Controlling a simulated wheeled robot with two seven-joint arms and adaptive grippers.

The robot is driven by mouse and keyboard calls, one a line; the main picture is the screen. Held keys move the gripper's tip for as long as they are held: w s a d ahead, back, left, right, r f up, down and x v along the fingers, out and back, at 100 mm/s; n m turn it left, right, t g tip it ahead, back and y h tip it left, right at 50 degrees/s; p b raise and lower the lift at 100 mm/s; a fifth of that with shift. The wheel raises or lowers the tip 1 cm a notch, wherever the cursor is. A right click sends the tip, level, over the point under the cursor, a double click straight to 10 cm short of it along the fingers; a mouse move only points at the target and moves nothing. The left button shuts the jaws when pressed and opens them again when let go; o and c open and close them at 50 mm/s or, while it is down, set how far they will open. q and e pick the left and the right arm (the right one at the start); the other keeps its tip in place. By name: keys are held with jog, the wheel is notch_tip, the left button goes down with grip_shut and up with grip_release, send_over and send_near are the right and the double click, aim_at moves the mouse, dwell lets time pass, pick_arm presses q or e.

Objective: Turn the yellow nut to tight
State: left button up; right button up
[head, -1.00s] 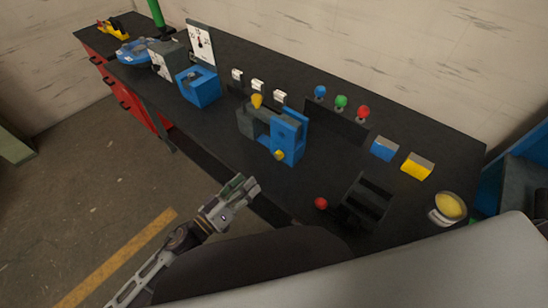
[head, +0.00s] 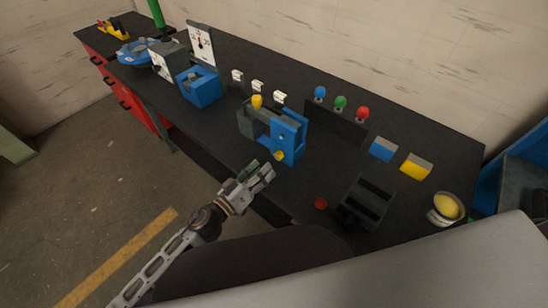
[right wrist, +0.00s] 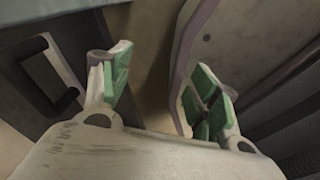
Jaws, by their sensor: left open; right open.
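A small yellow nut (head: 279,155) sits low on the front of a blue and grey device (head: 290,138) near the bench's front edge. Another yellow piece (head: 257,101) stands on top of the grey part of that device; I cannot tell its exact shape. My left gripper (head: 260,172) is open and empty, just below and left of the nut in the head view, with a gap between them. My right gripper (right wrist: 158,80) is open and empty in the right wrist view; the nut does not show there.
The dark bench (head: 330,175) holds a slotted black block (head: 366,203), a red button (head: 321,203), blue (head: 384,149) and yellow (head: 416,166) blocks, and a bowl (head: 446,209). Blue, green and red knobs and white switches stand behind. A grey handle (right wrist: 50,75) is near my right gripper.

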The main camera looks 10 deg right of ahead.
aim_at(276, 156)
pick_arm(q)
jog(key=x, duration=0.2)
jog(key=shift+w+d, duration=0.2)
jog(key=shift+d, duration=0.05)
jog(key=shift+w+d, duration=0.45)
jog(key=shift+d, duration=0.15)
jog(key=shift+x, duration=1.05)
jog(key=shift+w+d, duration=0.2)
jog(key=shift+d, duration=0.1)
pick_arm(e)
jog(key=shift+s+a+r, duration=0.2)
jog(key=shift+s+a, duration=0.1)
jog(key=shift+a, duration=0.15)
pick_arm(q)
jog(key=c, duration=1)
pick_arm(e)
jog(key=shift+s, duration=0.6)
